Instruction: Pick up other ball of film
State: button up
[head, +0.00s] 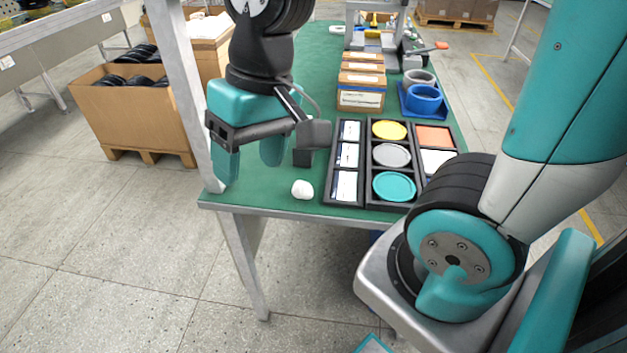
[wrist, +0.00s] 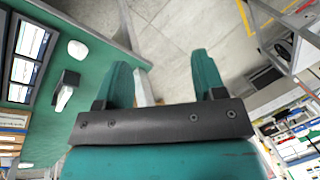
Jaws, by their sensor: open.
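A small white ball of film (head: 302,189) lies on the green tabletop near its front left edge. It also shows in the wrist view (wrist: 77,49) at the upper left, outside the fingers. My gripper (head: 250,166) is open and empty, with teal fingers pointing down at the left edge of the table, left of and above the ball. In the wrist view my gripper (wrist: 165,75) has its two fingers wide apart, with the table edge, a pale post and floor showing between and beyond them.
A dark block (head: 303,157) stands just behind the ball. A black tray (head: 343,185) with framed cards and a tray of coloured discs (head: 391,157) lie to its right. Cardboard boxes (head: 361,88) and a blue cup (head: 423,100) stand farther back. A pale metal post (head: 188,95) rises at the table's left edge.

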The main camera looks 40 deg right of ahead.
jog(key=w+d+f+m+h+b, duration=0.15)
jog(key=w+d+f+m, duration=0.25)
jog(key=w+d+m, duration=0.4)
jog(key=m+h, duration=0.2)
jog(key=m, duration=0.6)
send_over(303, 183)
notch_tip(303, 183, down, 4)
jog(key=shift+y, duration=0.25)
jog(key=f, duration=0.7)
jog(key=f+b, duration=0.1)
jog(key=f, duration=0.3)
jog(key=shift+s+a, duration=0.2)
jog(key=shift+a, duration=0.1)
jog(key=shift+w+d+f, duration=0.1)
jog(key=shift+d+f, duration=0.05)
jog(key=shift+f, duration=1.3)
jog(key=shift+w+d+f, duration=0.1)
jog(key=shift+f, duration=1.35)
jog(key=c, duration=0.7)
